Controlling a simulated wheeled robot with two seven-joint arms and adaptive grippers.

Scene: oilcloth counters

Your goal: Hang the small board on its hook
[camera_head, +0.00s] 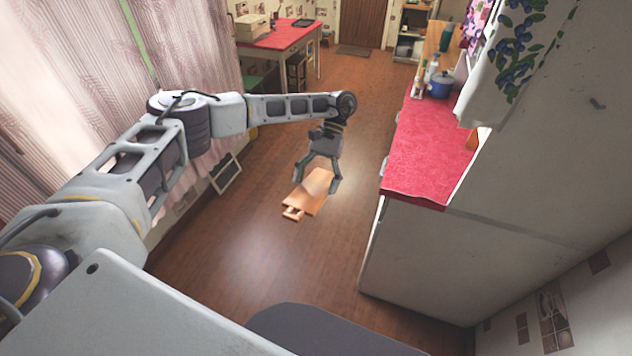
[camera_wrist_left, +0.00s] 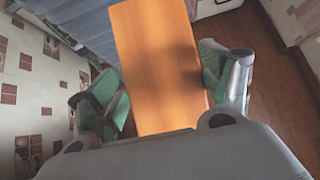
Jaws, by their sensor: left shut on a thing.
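The small board (camera_head: 309,196) is flat orange-brown wood with a narrow handle end. The handle end points down and to the left in the head view. My left gripper (camera_head: 317,179) is shut on the board and holds it out over the floor. In the left wrist view the board (camera_wrist_left: 157,60) lies between the green finger pads of the gripper (camera_wrist_left: 165,90). My right gripper is out of view.
A red-topped counter (camera_head: 428,150) stands to the right of the board, with a blue pot (camera_head: 441,84) and bottles at its far end. The pale panel (camera_head: 540,150) rises beside it. A red table (camera_head: 283,36) stands at the back. The floor between is clear.

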